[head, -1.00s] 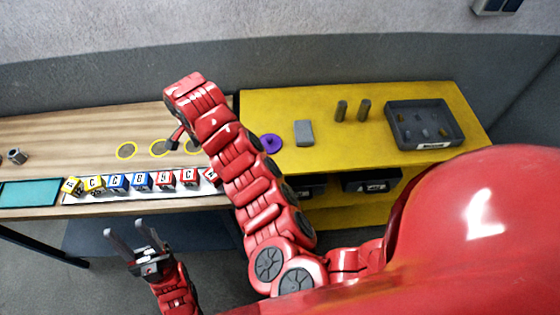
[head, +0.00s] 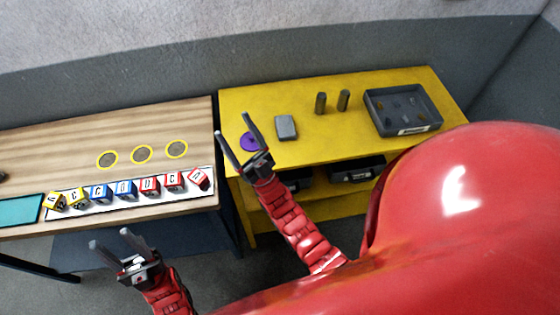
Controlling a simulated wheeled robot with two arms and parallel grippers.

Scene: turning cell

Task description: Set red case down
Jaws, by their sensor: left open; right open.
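Several lettered cubes stand in a row on a white strip (head: 150,197) near the front edge of the wooden table. Three of them are red: one (head: 149,186), one (head: 174,181), and the rightmost one (head: 198,179) at the strip's right end, which looks turned relative to its neighbours. I cannot tell which is the red case. My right gripper (head: 232,125) is open and empty, right of the row, by the left part of the yellow table. My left gripper (head: 109,238) is open and empty, in front of the wooden table.
Three yellow-ringed discs (head: 142,154) lie behind the row. A teal mat (head: 18,211) is at left. The yellow table (head: 300,150) holds a purple disc (head: 250,142), a grey block (head: 286,127), two dark cylinders (head: 321,103) and a grey tray (head: 402,128).

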